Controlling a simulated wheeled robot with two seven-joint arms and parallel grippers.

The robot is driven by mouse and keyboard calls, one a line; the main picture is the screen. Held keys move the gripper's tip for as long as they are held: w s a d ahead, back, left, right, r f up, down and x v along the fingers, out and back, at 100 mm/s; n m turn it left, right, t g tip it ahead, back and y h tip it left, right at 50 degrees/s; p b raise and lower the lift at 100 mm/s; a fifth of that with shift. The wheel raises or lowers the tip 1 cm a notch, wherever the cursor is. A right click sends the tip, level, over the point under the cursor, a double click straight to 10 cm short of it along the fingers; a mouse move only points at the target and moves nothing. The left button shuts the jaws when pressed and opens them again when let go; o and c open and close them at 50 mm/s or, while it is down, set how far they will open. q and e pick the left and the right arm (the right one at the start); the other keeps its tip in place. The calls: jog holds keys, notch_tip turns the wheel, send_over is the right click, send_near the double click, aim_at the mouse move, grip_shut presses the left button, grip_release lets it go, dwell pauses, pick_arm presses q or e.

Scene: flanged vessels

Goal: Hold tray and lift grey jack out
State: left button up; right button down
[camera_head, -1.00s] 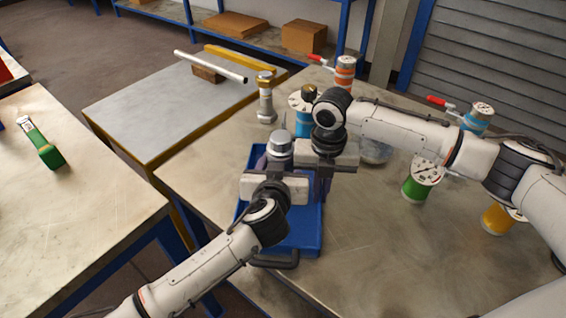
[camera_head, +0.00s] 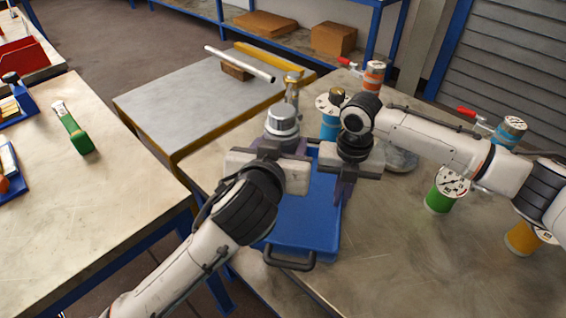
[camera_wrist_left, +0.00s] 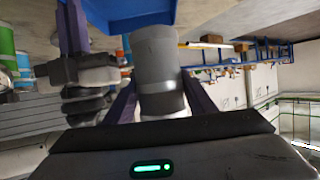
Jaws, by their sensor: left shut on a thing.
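The grey jack (camera_head: 282,120), a grey cylinder with a paler top, is held between the purple fingers of my left gripper (camera_head: 281,146). It looks raised above the blue tray and overlaps its far left part in the head view. In the left wrist view the jack (camera_wrist_left: 158,75) stands between both fingers. The blue tray (camera_head: 305,225) lies on the table with a dark handle at its near end, and its inside looks empty where it shows. My right gripper (camera_head: 344,190) points down at the tray's right side wall; its fingertips are partly hidden, so its hold is unclear.
A grey metal fitting (camera_head: 292,88) and a blue canister with a gauge (camera_head: 330,122) stand beyond the tray. Green (camera_head: 440,198) and orange (camera_head: 522,238) gauge canisters stand to the right. A lower grey-topped table (camera_head: 205,105) is at the back left. The front right tabletop is clear.

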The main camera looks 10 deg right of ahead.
aim_at(283, 132)
pick_arm(q)
jog(key=shift+r, duration=1.7)
pick_arm(e)
jog(key=c, duration=1.9)
grip_release()
pick_arm(q)
jog(key=shift+f, duration=0.1)
pick_arm(e)
notch_tip(283, 132, up, 12)
